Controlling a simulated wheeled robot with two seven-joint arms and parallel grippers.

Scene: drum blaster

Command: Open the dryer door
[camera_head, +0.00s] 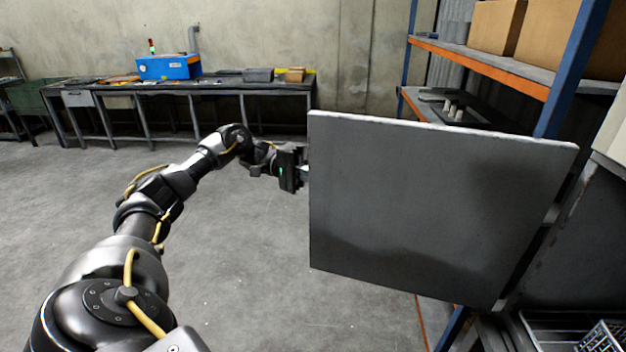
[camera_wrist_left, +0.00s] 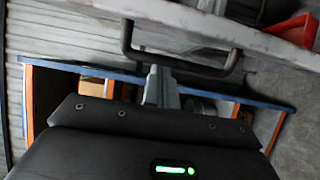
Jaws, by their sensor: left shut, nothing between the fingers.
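The dryer door (camera_head: 430,205) is a large flat grey panel in the head view, standing open and swung out from the machine at the right. My left gripper (camera_head: 304,172) is at the door's left edge, its fingertips partly hidden behind the panel. In the left wrist view, the door (camera_wrist_left: 220,28) crosses the top as a pale slab with a dark U-shaped handle (camera_wrist_left: 205,70). My left gripper's fingers (camera_wrist_left: 160,83) are shut and empty, with their tips close to the handle bar; whether they touch it I cannot tell. My right gripper is in neither view.
A blue and orange shelf rack (camera_head: 480,62) with cardboard boxes stands behind the door. A wire basket (camera_head: 603,337) is at the bottom right. A workbench (camera_head: 190,87) with a blue toolbox (camera_head: 169,67) lines the back wall. The floor at the left is clear.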

